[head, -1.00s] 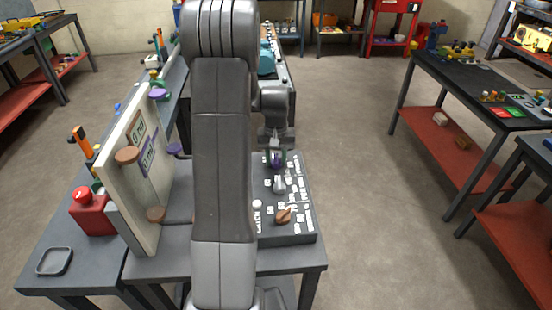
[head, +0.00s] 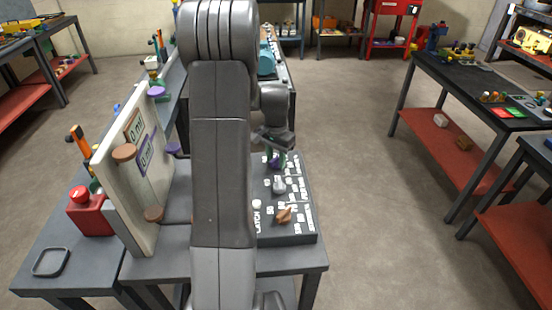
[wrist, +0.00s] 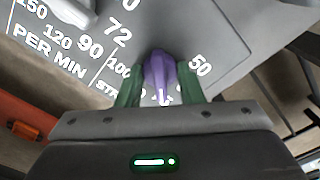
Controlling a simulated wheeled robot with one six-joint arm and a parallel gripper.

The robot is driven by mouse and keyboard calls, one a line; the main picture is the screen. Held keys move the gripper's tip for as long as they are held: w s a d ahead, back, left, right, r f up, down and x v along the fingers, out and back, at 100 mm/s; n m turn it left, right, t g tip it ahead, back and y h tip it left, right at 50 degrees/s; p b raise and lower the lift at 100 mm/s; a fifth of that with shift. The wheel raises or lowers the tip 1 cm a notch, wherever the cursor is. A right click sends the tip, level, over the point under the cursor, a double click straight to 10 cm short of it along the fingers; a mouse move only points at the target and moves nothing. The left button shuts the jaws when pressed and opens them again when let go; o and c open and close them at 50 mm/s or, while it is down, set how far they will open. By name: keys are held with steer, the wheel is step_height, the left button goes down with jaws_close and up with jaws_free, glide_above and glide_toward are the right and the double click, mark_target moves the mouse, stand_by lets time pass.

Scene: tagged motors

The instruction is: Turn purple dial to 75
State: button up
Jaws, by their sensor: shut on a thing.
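The purple dial (wrist: 160,72) sits on the dark sloped panel, and my gripper (wrist: 160,88) is shut on it with a green finger on each side. A white pointer mark on the dial faces the bottom of the wrist view. The number 50 shows to its right and 100 to its left; 75 is not readable, and the scale below is hidden by my gripper. In the head view, the purple dial (head: 275,163) is small and partly covered by my gripper (head: 277,158).
On the panel (head: 301,180), a grey dial (head: 279,186) and an orange-brown dial (head: 284,214) stand nearer than the purple one. An upright board (head: 118,175) with knobs stands to the left. A red button box (head: 90,215) is beyond it.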

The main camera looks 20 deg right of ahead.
mark_target(276, 158)
steer(key=shift+m, duration=0.3)
steer(key=o, duration=1)
step_height(276, 158, up, 14)
steer(key=shift+b, duration=0.35)
steer(key=shift+f, duration=0.15)
step_height(276, 158, down, 14)
steer(key=shift+r+p, duration=0.15)
steer(key=shift+p, duration=0.2)
steer(key=shift+r, duration=0.1)
stand_by(0.4)
